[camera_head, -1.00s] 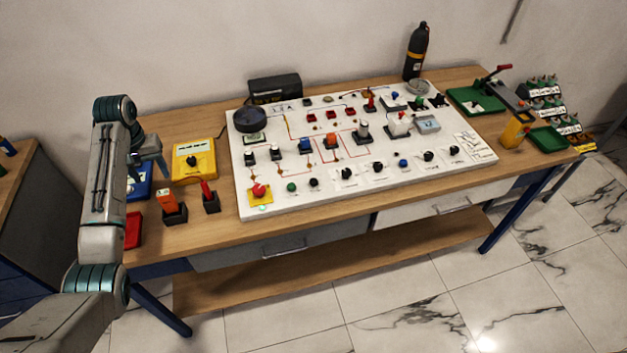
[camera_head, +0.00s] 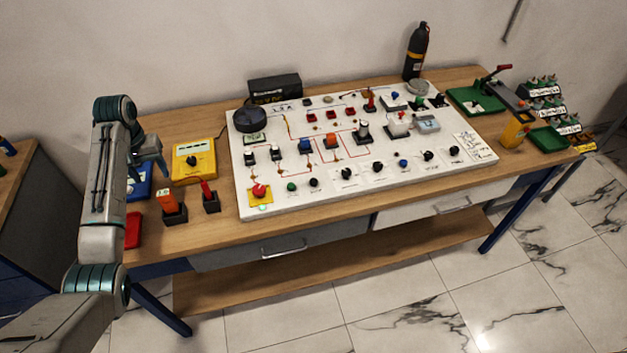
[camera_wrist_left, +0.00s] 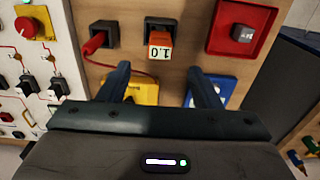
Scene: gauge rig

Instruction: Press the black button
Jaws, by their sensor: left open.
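A small black button (camera_head: 314,182) sits on the front part of the white panel (camera_head: 330,204), just right of a green button (camera_head: 292,187). Several other black knobs sit farther right on the panel. My left gripper (camera_head: 152,166) is above the left end of the bench, well left of the panel and apart from the button. In the left wrist view its fingers (camera_wrist_left: 162,86) are spread with nothing between them, over the yellow and blue devices. I cannot make out the black button in that view. My right gripper is not in view.
A yellow meter (camera_head: 194,160), blue device (camera_head: 139,181), orange-topped holder (camera_head: 172,208), red-plug holder (camera_head: 210,198) and red box (camera_head: 133,230) crowd the bench's left end. A red mushroom button (camera_head: 259,190) stands at the panel's near-left corner. A black bottle (camera_head: 416,52) stands behind.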

